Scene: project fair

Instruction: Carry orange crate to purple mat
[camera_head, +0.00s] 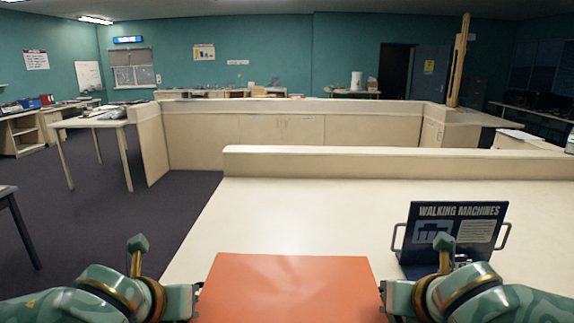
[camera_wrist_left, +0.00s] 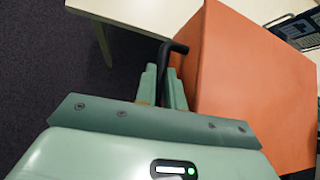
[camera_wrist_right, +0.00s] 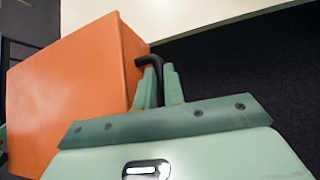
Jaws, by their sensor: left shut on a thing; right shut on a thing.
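The orange crate (camera_head: 290,285) is at the bottom middle of the head view, between my two grippers, in front of the cream counter. My left gripper (camera_head: 196,299) is shut on the crate's left side; the left wrist view shows its fingers (camera_wrist_left: 168,85) closed around a black handle on the crate (camera_wrist_left: 245,75). My right gripper (camera_head: 384,297) is shut on the right side; the right wrist view shows its fingers (camera_wrist_right: 158,85) around the other black handle of the crate (camera_wrist_right: 75,85). Dark floor shows beside the crate in both wrist views. No purple mat is visible.
The cream counter (camera_head: 300,215) lies ahead, with a raised ledge (camera_head: 400,163) at its back. A dark "Walking Machines" sign with side handles (camera_head: 455,235) stands on its right part. The counter's middle is bare. Open carpet (camera_head: 110,225) and a table (camera_head: 95,122) are on the left.

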